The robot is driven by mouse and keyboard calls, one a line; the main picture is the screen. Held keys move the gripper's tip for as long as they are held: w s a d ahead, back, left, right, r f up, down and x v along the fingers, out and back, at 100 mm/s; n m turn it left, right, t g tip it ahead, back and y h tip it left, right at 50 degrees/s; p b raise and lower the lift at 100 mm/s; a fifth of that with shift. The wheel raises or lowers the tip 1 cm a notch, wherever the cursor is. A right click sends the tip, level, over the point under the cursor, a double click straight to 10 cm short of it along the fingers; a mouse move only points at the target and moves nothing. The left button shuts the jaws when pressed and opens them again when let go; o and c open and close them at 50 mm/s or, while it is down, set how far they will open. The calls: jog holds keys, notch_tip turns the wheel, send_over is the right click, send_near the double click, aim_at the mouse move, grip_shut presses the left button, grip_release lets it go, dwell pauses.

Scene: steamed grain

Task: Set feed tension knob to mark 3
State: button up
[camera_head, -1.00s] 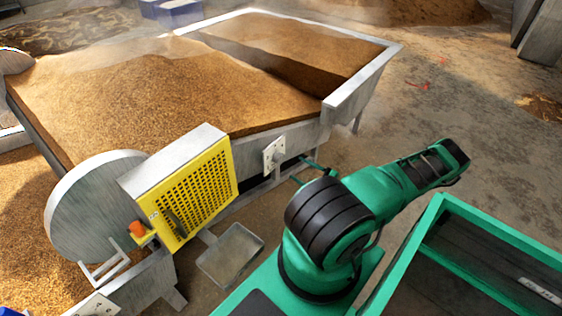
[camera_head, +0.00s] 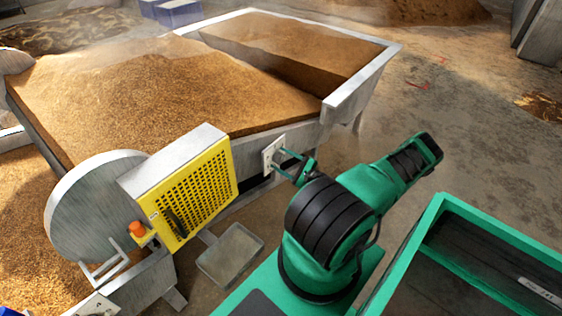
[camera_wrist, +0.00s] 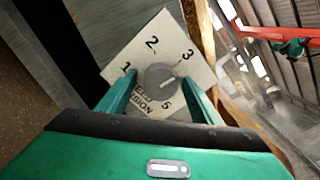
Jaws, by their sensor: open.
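The feed tension knob (camera_wrist: 162,77) is a round grey dial on a white plate (camera_wrist: 150,48). The plate carries the marks 1, 2, 3 and 5, and part of its lettering is hidden by a finger. I cannot tell which mark the knob points at. In the head view the plate (camera_head: 267,158) sits on the hopper's side wall. My gripper (camera_wrist: 159,76) is open, with its green fingers on either side of the knob. I cannot tell whether they touch it. In the head view my gripper (camera_head: 283,158) reaches to the plate.
The metal hopper (camera_head: 364,81) full of brown grain stands ahead. A yellow perforated guard (camera_head: 205,190) and an orange button (camera_head: 137,228) are left of the plate. A metal scoop-like tray (camera_head: 230,255) is below.

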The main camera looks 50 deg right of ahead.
jog(key=c, duration=1.1)
jog(key=shift+o, duration=0.2)
jog(key=shift+n, duration=0.8)
jog(key=o, duration=1.1)
jog(key=shift+c, duration=0.2)
jog(key=s, duration=1)
jog(key=shift+s+d, duration=0.4)
jog(key=shift+w, duration=0.1)
